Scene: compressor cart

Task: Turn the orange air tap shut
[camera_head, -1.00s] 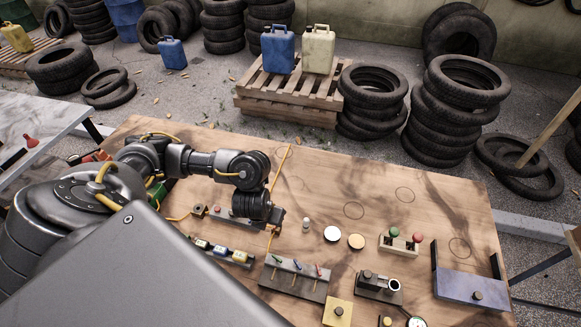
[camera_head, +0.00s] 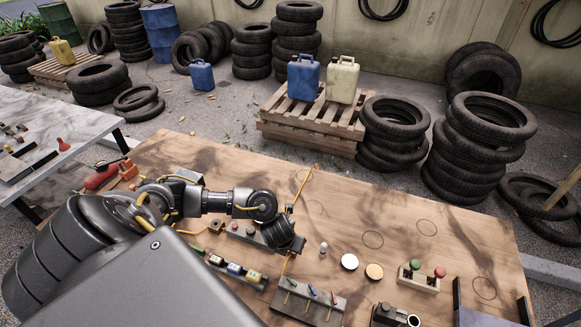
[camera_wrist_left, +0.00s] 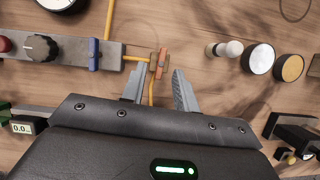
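The orange air tap (camera_wrist_left: 162,64) shows in the left wrist view as a small orange handle on a fitting in a yellow hose. The handle stands nearly upright in the picture, tilted slightly. My left gripper (camera_wrist_left: 158,75) is open, with one grey finger on each side of the hose line. The tap lies between and just ahead of the fingertips; I see no clear contact. In the head view my left wrist (camera_head: 283,235) is over this spot and hides the tap and the fingers. My right gripper is not in view.
A grey panel with a dark knob (camera_wrist_left: 41,47) and a blue lever (camera_wrist_left: 95,55) lies left of the tap. A white bottle-like piece (camera_wrist_left: 230,48) and two round discs (camera_wrist_left: 260,59) lie right. A rack of small tools (camera_head: 308,300) stands nearer me on the wooden table.

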